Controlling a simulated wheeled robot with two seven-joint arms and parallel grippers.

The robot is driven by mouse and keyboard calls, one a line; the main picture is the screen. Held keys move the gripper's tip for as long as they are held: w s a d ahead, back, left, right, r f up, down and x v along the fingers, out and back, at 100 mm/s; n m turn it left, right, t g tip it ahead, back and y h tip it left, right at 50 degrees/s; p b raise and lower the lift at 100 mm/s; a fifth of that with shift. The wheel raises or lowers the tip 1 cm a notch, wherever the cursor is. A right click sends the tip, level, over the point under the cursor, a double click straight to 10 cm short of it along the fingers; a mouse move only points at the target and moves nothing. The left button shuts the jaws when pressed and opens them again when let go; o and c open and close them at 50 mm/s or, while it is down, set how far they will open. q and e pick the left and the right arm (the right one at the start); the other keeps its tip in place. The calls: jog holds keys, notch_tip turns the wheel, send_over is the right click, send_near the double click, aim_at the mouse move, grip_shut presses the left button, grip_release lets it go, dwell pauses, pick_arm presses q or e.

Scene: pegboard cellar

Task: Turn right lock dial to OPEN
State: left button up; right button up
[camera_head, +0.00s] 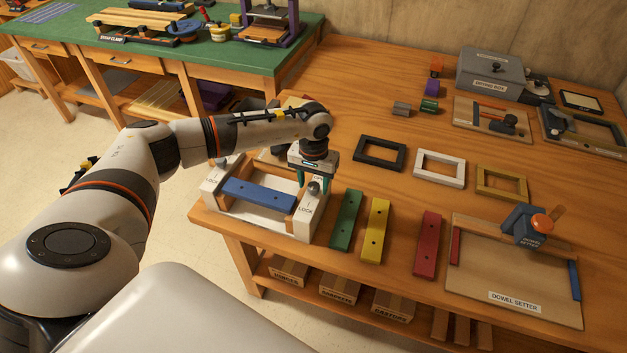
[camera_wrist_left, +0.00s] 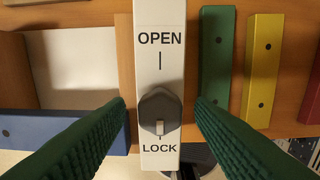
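The right lock dial (camera_wrist_left: 158,108) is a dark grey knob on a white plate (camera_wrist_left: 160,75) printed OPEN and LOCK. Its light pointer mark faces LOCK in the left wrist view. In the head view the dial (camera_head: 314,188) sits at the right end of the white and wood fixture, below my left gripper (camera_head: 313,176). In the left wrist view the green fingers of my left gripper (camera_wrist_left: 160,106) are open, one on each side of the dial, with gaps between. My right gripper is not in view.
A blue bar (camera_head: 258,194) lies across the fixture, with a left lock dial (camera_head: 221,163) at its other end. Green (camera_head: 345,220), yellow (camera_head: 375,230) and red (camera_head: 427,243) bars lie to the right. Several frames, including a white frame (camera_head: 439,154), lie farther back.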

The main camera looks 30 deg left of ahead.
pick_arm(q)
jog(key=c, duration=0.9)
jog(key=shift+o, duration=0.2)
